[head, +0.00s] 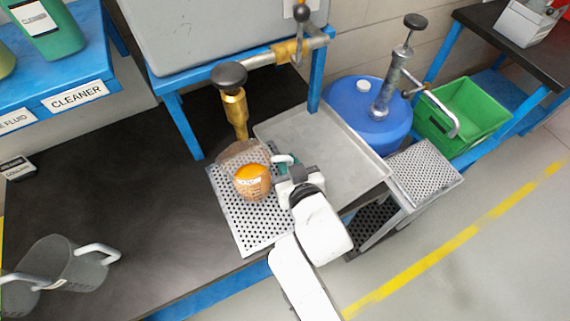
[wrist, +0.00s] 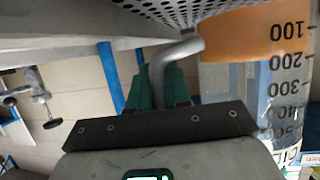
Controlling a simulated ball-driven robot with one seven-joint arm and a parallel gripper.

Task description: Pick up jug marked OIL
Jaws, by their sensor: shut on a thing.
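The clear jug (head: 252,184) with orange liquid is at the perforated plate below the brass tap. In the wrist view the jug (wrist: 258,35) appears upside down at the right, with graduation marks and a partly cut-off label that seems to begin "OI". My gripper (head: 284,164) is at the jug's right side, shut on its pale handle. In the wrist view the green fingers of my gripper (wrist: 163,86) close around the grey handle (wrist: 172,54). I cannot tell whether the jug's base touches the plate.
The brass tap (head: 235,110) stands just behind the jug. A grey tray (head: 320,140) lies to the right, then a blue drum (head: 370,112) with a pump and a green crate (head: 467,112). Empty jugs (head: 75,265) stand at lower left. The black bench (head: 140,215) between is clear.

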